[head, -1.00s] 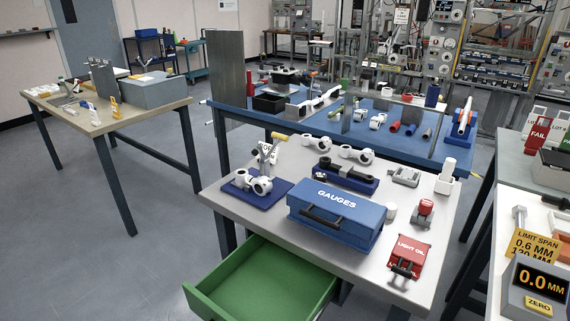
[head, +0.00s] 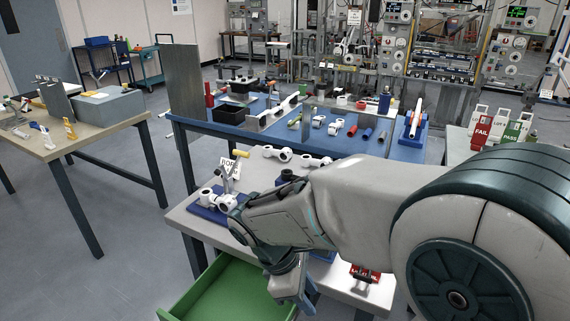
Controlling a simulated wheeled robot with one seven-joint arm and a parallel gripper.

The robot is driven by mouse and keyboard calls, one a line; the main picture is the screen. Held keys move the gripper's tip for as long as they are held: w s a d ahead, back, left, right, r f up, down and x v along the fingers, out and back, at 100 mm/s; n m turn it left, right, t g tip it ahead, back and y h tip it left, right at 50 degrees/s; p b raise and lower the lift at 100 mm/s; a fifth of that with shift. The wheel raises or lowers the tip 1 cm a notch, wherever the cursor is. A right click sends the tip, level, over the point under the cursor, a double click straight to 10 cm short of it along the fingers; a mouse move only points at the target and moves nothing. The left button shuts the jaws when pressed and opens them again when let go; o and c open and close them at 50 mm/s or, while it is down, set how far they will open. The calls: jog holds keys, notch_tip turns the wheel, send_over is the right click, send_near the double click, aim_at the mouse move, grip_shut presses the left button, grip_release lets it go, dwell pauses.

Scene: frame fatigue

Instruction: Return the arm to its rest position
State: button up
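My arm comes in from the right of the head view and reaches left across the grey-topped table (head: 181,216). My gripper (head: 296,306) points down near the table's front edge, beside the open green drawer (head: 225,290). Its fingers are small and partly hidden, so I cannot tell whether they are open or shut, or whether they hold anything. My arm hides most of the blue gauges box and much of the tabletop.
White fittings on a blue plate (head: 207,205) lie left of my gripper. The red light oil item (head: 366,273) shows below my forearm. A blue-topped bench (head: 345,143) stands behind, with FAIL (head: 481,128) and PASS (head: 515,129) holders at the right. Open floor lies at the left.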

jog(key=s+d+r+m+t+y+p, duration=0.3)
jog(key=d+r+m, duration=0.4)
jog(key=m, duration=0.9)
jog(key=s+d+y, duration=0.1)
jog(key=d+y, duration=0.1)
jog(key=d, duration=0.1)
jog(key=shift+s+d+r, duration=0.3)
jog(key=shift+d+r, duration=0.05)
jog(key=shift+r, duration=0.05)
jog(key=shift+a, duration=0.1)
